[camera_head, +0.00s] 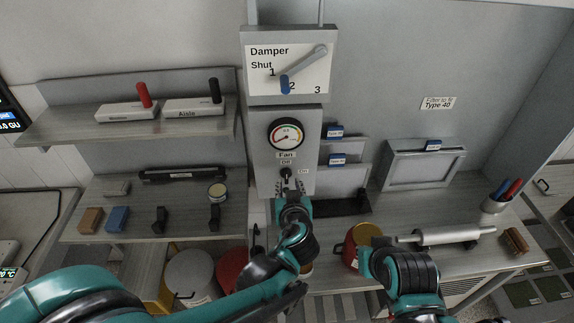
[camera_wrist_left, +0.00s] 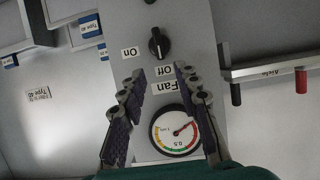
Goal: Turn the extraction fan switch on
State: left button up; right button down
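The fan switch is a black rotary knob (camera_head: 286,173) on the grey control panel, below a round gauge. In the left wrist view, which shows the panel upside down, the knob (camera_wrist_left: 159,43) has an "Off" label (camera_wrist_left: 163,71) on its gauge side and an "On" label (camera_wrist_left: 130,52) to its left. The knob's grip stands roughly in line with "Off". My left gripper (camera_wrist_left: 158,72) is open and empty, with its fingers apart on either side of the "Off" label and the knob beyond the tips. My right gripper (camera_head: 380,243) is by a red and yellow can; its fingers are not clear.
The gauge (camera_head: 286,135) is above the switch, and a damper panel (camera_head: 258,80) with a lever is higher up. Shelves with switch boxes (camera_head: 127,112) are left. A red and yellow can (camera_head: 358,238) and a silver cylinder (camera_head: 450,236) are near my right arm.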

aim_at(287, 174)
pick_arm(q)
jog(key=x, duration=0.7)
jog(key=shift+w+f, duration=0.25)
grip_shut()
